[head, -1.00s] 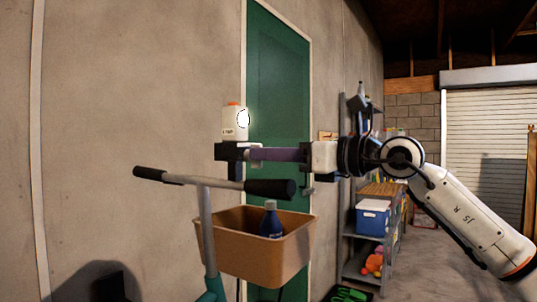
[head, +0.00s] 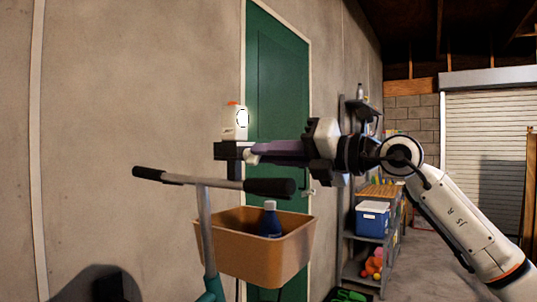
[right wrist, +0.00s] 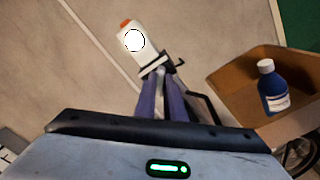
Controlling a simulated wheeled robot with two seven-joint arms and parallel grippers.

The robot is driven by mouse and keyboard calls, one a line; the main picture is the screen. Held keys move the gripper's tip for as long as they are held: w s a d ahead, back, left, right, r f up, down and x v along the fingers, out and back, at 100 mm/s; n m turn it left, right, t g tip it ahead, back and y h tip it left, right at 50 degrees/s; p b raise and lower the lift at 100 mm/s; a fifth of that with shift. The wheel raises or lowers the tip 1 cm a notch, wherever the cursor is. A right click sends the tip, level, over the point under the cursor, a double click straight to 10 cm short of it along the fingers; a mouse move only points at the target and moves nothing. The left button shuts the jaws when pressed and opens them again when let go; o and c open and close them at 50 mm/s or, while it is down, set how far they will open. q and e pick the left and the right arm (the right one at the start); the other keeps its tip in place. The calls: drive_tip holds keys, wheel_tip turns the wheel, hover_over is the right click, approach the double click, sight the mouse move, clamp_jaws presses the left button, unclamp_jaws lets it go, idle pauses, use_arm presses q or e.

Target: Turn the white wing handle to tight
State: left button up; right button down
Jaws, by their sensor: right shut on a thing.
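The white wing handle (head: 251,158) shows as a small pale piece at the black clamp (head: 229,150), just below a white lamp-like box with an orange top (head: 234,122). My right gripper (head: 256,153) reaches in from the right, its long purple fingers shut on the handle and hiding most of it. In the right wrist view the fingers (right wrist: 162,82) close together on a small pale piece (right wrist: 159,72) below the white box (right wrist: 138,42). My left gripper is not in view.
A handlebar with black grips (head: 268,187) lies just below my right fingers. A green door (head: 278,90) and a shelf (head: 366,250) stand behind; open floor is at right.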

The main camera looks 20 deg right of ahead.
drive_tip(key=shift+d+f+m, duration=0.1)
drive_tip(key=shift+m, duration=4.5)
drive_tip(key=c, duration=1.8)
unclamp_jaws()
drive_tip(key=shift+c, duration=0.2)
